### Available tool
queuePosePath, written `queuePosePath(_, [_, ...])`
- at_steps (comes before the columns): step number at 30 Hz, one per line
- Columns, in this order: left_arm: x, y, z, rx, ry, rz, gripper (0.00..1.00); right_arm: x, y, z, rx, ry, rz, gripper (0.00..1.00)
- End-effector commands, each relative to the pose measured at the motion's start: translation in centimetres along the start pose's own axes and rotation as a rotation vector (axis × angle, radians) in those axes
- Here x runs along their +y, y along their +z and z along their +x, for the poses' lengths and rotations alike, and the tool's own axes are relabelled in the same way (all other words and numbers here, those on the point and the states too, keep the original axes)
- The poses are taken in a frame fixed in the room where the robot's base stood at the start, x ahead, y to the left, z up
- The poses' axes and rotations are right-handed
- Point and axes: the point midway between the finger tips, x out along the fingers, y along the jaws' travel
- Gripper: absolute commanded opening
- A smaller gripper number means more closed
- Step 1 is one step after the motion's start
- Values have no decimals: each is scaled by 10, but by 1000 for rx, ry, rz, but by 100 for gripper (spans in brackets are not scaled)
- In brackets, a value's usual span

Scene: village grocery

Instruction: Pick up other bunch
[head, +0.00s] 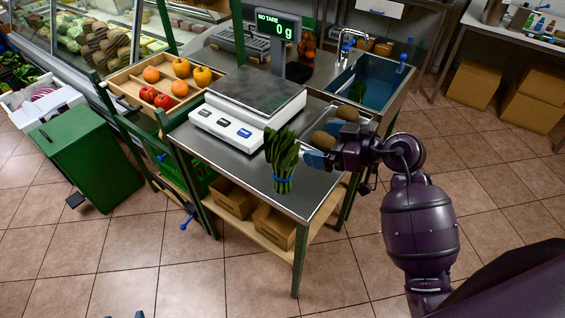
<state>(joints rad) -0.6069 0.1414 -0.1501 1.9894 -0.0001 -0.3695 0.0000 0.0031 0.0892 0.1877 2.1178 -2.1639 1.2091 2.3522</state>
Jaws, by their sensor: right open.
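A bunch of long green leaves (283,158) tied with a blue band stands upright at the front of the steel counter (225,160), before the scale. Two small dark bluish tips at the bottom left edge may be my left gripper, too cut off to judge.
The scale (248,105) stands behind the upright bunch. Brown rounded items (347,113) lie beside my right gripper. A wooden tray (128,86) of fruit and a green bin (85,150) are at left. The sink (385,78) is at the back right.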

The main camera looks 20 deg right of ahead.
Motion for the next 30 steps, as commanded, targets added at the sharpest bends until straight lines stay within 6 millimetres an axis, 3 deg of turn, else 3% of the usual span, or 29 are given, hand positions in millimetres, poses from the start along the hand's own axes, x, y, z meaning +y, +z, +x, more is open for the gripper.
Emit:
queuePosePath(5, [0,0,1,3,0,0,60,7,4,4,-66,24,45,100])
queuePosePath(12, [0,0,3,6,1,1,60,9,6,37,-70,25,48,100])
queuePosePath(23, [1,0,6,12,2,3,60,10,7,64,-70,25,47,100])
queuePosePath(30, [1,5,8,8,2,3,60,12,8,97,-70,25,46,100])
